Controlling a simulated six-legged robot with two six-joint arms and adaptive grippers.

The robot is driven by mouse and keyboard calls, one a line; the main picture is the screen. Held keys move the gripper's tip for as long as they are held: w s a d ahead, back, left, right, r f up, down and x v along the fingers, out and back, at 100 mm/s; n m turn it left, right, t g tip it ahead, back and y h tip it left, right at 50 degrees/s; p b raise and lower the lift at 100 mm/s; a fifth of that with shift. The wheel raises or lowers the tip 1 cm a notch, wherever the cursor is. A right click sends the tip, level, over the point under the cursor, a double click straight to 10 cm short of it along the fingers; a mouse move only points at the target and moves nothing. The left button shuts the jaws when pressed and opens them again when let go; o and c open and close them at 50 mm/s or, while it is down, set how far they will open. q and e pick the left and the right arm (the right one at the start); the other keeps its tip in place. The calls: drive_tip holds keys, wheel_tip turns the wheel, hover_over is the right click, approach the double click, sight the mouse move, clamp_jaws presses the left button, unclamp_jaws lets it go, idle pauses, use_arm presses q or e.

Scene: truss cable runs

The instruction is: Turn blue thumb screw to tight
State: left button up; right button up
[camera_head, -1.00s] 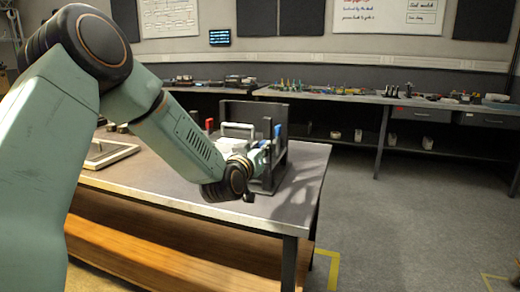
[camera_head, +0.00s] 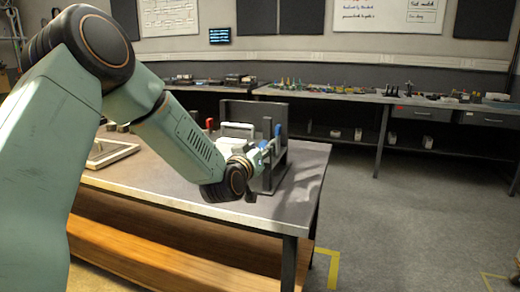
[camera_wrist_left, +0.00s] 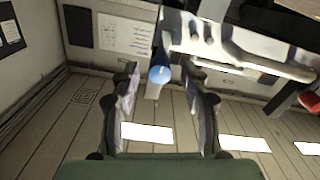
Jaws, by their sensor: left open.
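The blue thumb screw (camera_wrist_left: 160,76) shows in the left wrist view as a short blue cylinder with a paler end, beside a pale metal bracket (camera_wrist_left: 240,46). My left gripper (camera_wrist_left: 160,70) is open. One finger is on each side of the screw, with a visible gap on both sides. In the head view my left arm reaches over the table to the dark fixture (camera_head: 268,112), and a blue part (camera_head: 277,130) shows at its right side. The left gripper is small and partly hidden there by my wrist. My right gripper is not in view.
A red part (camera_head: 210,123) stands at the fixture's left side. A flat frame (camera_head: 108,154) lies on the left of the grey table (camera_head: 295,207). The table's front right corner is clear. A long workbench (camera_head: 340,95) with several small items runs along the back wall.

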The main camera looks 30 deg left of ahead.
use_arm(q)
drive_tip(key=shift+s, duration=0.1)
drive_tip(key=v, duration=1.2)
drive_tip(key=shift+f, duration=0.1)
idle(0.4)
drive_tip(key=s+d+f+m+g+h+p, duration=0.1)
drive_tip(key=s+d+f+g+h, duration=0.3)
drive_tip(key=f, duration=0.7)
drive_tip(key=s+d+f+g+h+p, duration=0.1)
drive_tip(key=s+d+f+g, duration=0.5)
drive_tip(key=f, duration=0.4)
drive_tip(key=s+d+f+m+g, duration=0.1)
drive_tip(key=s+f+g, duration=0.1)
drive_tip(key=s+f, duration=0.3)
drive_tip(key=s+d+f+m+g+p, duration=0.1)
drive_tip(key=s+d+f+g, duration=0.1)
drive_tip(key=s, duration=0.9)
drive_tip(key=s+d+f+m+g+p, duration=0.1)
drive_tip(key=s+d+f+m+g, duration=0.1)
drive_tip(key=s+f, duration=0.5)
drive_tip(key=shift+s+f+g+y, duration=0.3)
drive_tip(key=shift+s+f+g, duration=0.1)
drive_tip(key=shift+s+g, duration=0.35)
